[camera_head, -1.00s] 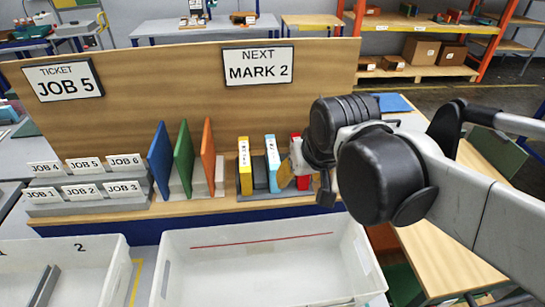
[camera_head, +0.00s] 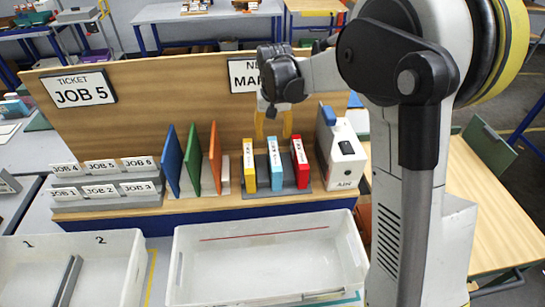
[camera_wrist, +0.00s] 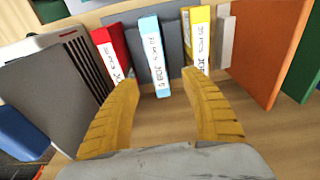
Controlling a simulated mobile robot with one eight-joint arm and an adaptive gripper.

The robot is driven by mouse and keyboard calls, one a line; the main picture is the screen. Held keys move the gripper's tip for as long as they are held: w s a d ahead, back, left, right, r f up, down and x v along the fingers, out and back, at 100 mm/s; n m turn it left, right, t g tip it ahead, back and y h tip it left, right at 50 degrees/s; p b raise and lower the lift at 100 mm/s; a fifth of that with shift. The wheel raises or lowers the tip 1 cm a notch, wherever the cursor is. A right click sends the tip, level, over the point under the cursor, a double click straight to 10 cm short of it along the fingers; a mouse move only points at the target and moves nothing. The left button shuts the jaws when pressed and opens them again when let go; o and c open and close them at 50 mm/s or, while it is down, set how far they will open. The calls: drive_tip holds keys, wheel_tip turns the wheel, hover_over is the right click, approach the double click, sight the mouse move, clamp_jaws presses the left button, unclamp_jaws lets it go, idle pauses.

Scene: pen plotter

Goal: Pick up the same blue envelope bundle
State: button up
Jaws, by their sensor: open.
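A light blue bundle (camera_head: 275,166) with a white label on its edge stands upright in a dark grey rack, between a yellow bundle (camera_head: 249,166) and a red bundle (camera_head: 300,163). My gripper (camera_head: 273,124) is open and empty above the light blue bundle, its yellow fingers pointing down. In the wrist view, the light blue bundle (camera_wrist: 154,58) stands beyond and between the spread fingertips (camera_wrist: 156,80), apart from them. There the red bundle (camera_wrist: 112,52) is on the left and the yellow bundle (camera_wrist: 196,40) on the right.
A white machine (camera_head: 341,158) with a blue part on top stands right of the rack. Blue, green and orange upright panels (camera_head: 215,160) stand to the left. A wooden backboard (camera_head: 150,105) rises behind. A white bin (camera_head: 240,262) is in front.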

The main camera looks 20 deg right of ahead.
sight(275, 153)
drive_tip(key=f, duration=0.5)
drive_tip(key=shift+w+d+b, duration=0.1)
drive_tip(key=shift+w+b, duration=0.2)
drive_tip(key=shift+b, duration=0.1)
drive_tip(key=f, duration=0.3)
drive_tip(key=f+b, duration=0.1)
drive_tip(key=f, duration=0.1)
drive_tip(key=shift+d+f, duration=0.15)
drive_tip(key=shift+d, duration=0.1)
clamp_jaws()
